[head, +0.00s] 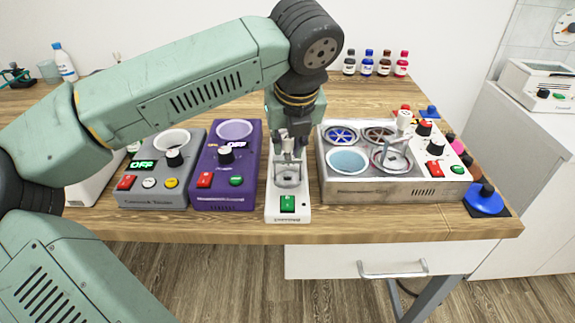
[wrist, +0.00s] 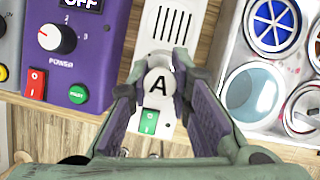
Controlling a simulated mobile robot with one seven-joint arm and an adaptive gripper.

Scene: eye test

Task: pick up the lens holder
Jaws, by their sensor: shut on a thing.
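A lens holder with a round pale cap marked "A" (wrist: 158,88) is between the fingertips in the wrist view. In the head view its cap and stem (head: 288,147) show between the fingers, with a ring-like frame at the top of the narrow white device (head: 287,214) below. My gripper (head: 289,138) points down over this device and is shut on the cap; its purple-padded fingers (wrist: 157,78) meet it from both sides. I cannot tell whether the holder's lower part touches the device. A similar capped holder (head: 404,119) stands in the steel machine on the right.
A purple device (head: 226,190) and a grey device (head: 150,198) stand close on the left. The steel multi-basin machine (head: 365,190) stands close on the right. Several small bottles (head: 367,64) are at the back. The wooden table's (head: 400,228) front edge is near.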

